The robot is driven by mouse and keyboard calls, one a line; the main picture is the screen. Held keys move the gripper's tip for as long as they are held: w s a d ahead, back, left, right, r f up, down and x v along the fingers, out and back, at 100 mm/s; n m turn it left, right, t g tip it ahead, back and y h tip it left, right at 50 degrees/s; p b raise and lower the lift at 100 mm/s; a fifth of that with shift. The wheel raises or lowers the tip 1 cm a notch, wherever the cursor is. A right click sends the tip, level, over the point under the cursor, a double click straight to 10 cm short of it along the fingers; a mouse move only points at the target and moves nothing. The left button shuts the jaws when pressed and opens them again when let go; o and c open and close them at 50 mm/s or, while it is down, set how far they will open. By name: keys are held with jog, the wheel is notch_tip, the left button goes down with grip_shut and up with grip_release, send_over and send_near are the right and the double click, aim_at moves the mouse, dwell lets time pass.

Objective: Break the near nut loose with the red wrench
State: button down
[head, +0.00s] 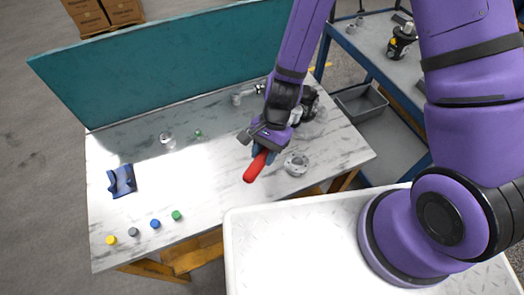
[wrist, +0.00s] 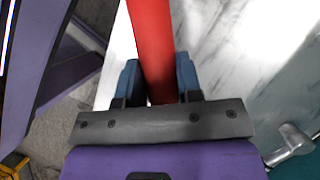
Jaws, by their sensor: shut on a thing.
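The red wrench (head: 257,166) is in my gripper (head: 262,148), which is shut on its red handle above the table. In the wrist view the red handle (wrist: 151,45) runs up between the two blue fingers of my gripper (wrist: 157,80). The wrench's jaw end is hidden in both views. A dark motor (head: 306,103) stands on the table behind and right of my gripper, partly covered by my arm. The near nut cannot be made out. A grey round flange part (head: 296,164) lies on the table to the right of the handle.
The marble-look table (head: 140,215) carries several coloured caps at its front left and a blue cradle (head: 121,181). A clear glass-like piece (head: 167,140) stands farther back. A teal panel (head: 180,65) closes the back edge. A grey bin (head: 361,102) sits on the side cart.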

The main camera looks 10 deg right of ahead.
jog(key=shift+d+f, duration=0.1)
jog(key=shift+d, duration=0.2)
jog(key=shift+s+d+n+g+h, duration=0.2)
jog(key=shift+s+d+n, duration=0.25)
jog(key=shift+d+n, duration=0.15)
jog(key=shift+s+d+n+g+h, duration=0.1)
jog(key=shift+s+d+n+h, duration=0.1)
jog(key=shift+s+d+n, duration=0.4)
jog(key=shift+w+d, duration=0.1)
jog(key=shift+d, duration=0.1)
dwell(0.5)
jog(key=shift+d, duration=0.2)
jog(key=shift+a, duration=0.2)
dwell(0.3)
jog(key=shift+w+a+r, duration=0.1)
jog(key=shift+w+r, duration=0.05)
jog(key=shift+r, duration=0.2)
